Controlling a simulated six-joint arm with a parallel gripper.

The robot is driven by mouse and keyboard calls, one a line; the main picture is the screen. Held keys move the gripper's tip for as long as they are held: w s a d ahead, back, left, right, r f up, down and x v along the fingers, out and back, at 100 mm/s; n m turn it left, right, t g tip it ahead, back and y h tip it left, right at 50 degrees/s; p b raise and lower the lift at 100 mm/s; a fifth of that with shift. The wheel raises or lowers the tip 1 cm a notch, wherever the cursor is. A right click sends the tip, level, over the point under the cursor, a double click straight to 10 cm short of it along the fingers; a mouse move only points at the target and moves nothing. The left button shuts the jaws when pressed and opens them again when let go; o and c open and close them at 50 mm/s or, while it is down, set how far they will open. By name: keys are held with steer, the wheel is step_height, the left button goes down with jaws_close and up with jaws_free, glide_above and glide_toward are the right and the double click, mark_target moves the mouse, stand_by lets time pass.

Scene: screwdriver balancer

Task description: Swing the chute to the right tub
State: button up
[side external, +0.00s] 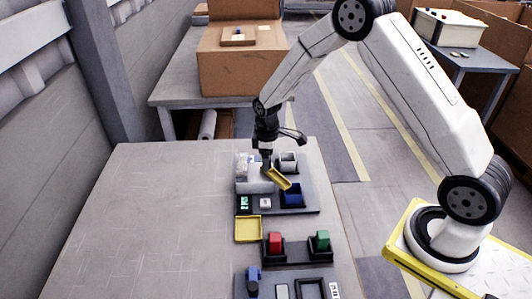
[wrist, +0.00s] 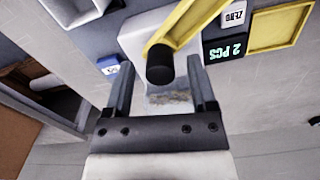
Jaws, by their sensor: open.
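The yellow chute (side external: 279,179) sits on the grey machine and slants down toward the blue tub (side external: 292,194) in the side view. In the wrist view the chute (wrist: 188,24) runs up and right from a black knob (wrist: 160,66). My gripper (side external: 266,165) is over the machine at the chute's upper end. In the wrist view its open fingers (wrist: 160,75) stand on either side of the knob, with gaps visible. A grey tub (side external: 288,160) stands behind the blue one; a pale tub (wrist: 86,10) shows at the wrist view's top left.
A green "2 PCS" display (wrist: 226,49) and a "ZERO" label (wrist: 235,17) are beside the chute. A yellow tray (side external: 248,229) lies in front of the machine. The table's left side is clear.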

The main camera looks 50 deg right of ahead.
steer(key=shift+f, duration=0.4)
jaws_close()
stand_by(1.3)
